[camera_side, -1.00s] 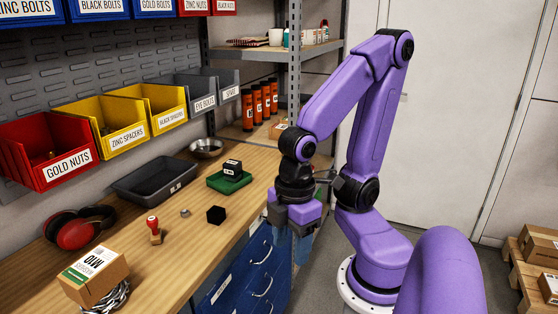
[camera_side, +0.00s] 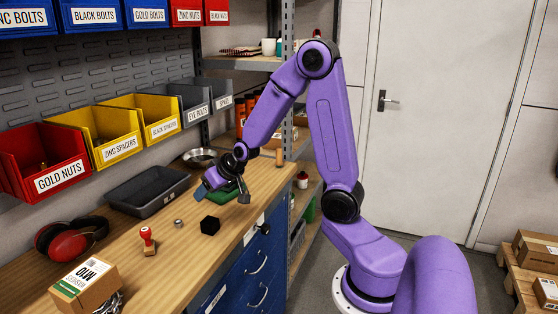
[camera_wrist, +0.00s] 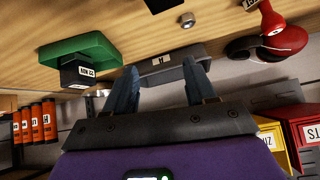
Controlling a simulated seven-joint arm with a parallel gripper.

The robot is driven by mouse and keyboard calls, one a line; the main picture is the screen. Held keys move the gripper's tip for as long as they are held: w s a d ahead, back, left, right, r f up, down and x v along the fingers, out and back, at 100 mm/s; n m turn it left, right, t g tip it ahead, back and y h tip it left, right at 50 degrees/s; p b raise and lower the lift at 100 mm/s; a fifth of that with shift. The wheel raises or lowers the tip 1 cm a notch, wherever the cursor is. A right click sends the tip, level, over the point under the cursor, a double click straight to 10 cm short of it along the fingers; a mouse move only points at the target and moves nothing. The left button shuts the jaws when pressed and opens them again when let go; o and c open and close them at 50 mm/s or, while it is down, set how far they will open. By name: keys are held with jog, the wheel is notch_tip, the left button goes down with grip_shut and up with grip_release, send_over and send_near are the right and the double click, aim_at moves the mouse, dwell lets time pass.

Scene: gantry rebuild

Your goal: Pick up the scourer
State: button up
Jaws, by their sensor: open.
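A silver, curly metal mesh that looks like the scourer (camera_side: 113,304) shows in the side view at the lower left. A cardboard box hides most of it, and I cannot tell whether the two touch. I do not see it in the wrist view. My gripper (camera_side: 221,193) is tilted above the far part of the bench, in front of the green tray, well away from the mesh. In the wrist view my gripper (camera_wrist: 160,75) has its two fingers apart with nothing held between them.
The cardboard box (camera_side: 84,287) stands at the near left. A red stamp (camera_side: 148,241), a metal nut (camera_side: 178,223) and a black cube (camera_side: 210,225) stand mid-bench. Headphones (camera_side: 65,240) and a grey tray (camera_side: 150,207) lie along the back. The green tray (camera_wrist: 75,47) holds a black box (camera_wrist: 76,74).

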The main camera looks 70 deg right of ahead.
jog(key=d+m+h, duration=0.3)
jog(key=d, duration=0.6)
jog(key=m+g+h, duration=0.2)
jog(key=m+h, duration=0.5)
jog(key=h, duration=0.1)
send_near(278, 151)
jog(key=x, duration=0.7)
jog(key=shift+w+d+f, duration=0.1)
jog(key=shift+d+f, duration=0.05)
jog(key=shift+d, duration=0.15)
jog(key=shift+r+x, duration=0.1)
jog(key=shift+x, duration=1.2)
jog(key=shift+r+x, duration=0.15)
jog(key=shift+x, duration=1.15)
jog(key=shift+d, duration=0.2)
grip_shut()
